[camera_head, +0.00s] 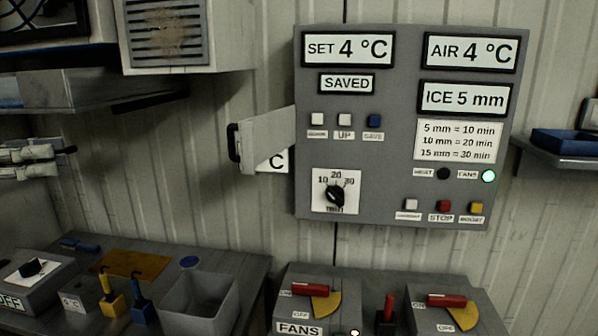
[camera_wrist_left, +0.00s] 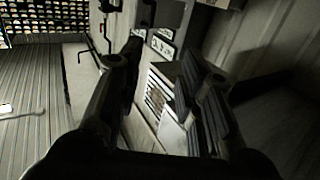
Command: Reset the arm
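My left gripper (camera_wrist_left: 166,66) shows in the left wrist view as two dark fingers set apart. Nothing is held between them; a pale surface with labels (camera_wrist_left: 157,98) shows behind the gap. I cannot make out the left gripper for sure in the head view. My right gripper is in neither view. In the head view the grey control panel (camera_head: 400,185) hangs on the wall, reading SET 4 °C, SAVED, AIR 4 °C and ICE 5 mm. Its black timer dial (camera_head: 335,195) has numbers around it. The green FANS lamp (camera_head: 488,176) is lit.
A pale flap (camera_head: 264,140) with a black handle (camera_head: 233,142) stands out from the panel's left side. Below are red-handled switch boxes (camera_head: 320,290) and (camera_head: 445,301), a grey open bin (camera_head: 200,303), and yellow (camera_head: 111,300) and blue hooked pieces (camera_head: 142,307). A shelf (camera_head: 570,158) juts out right.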

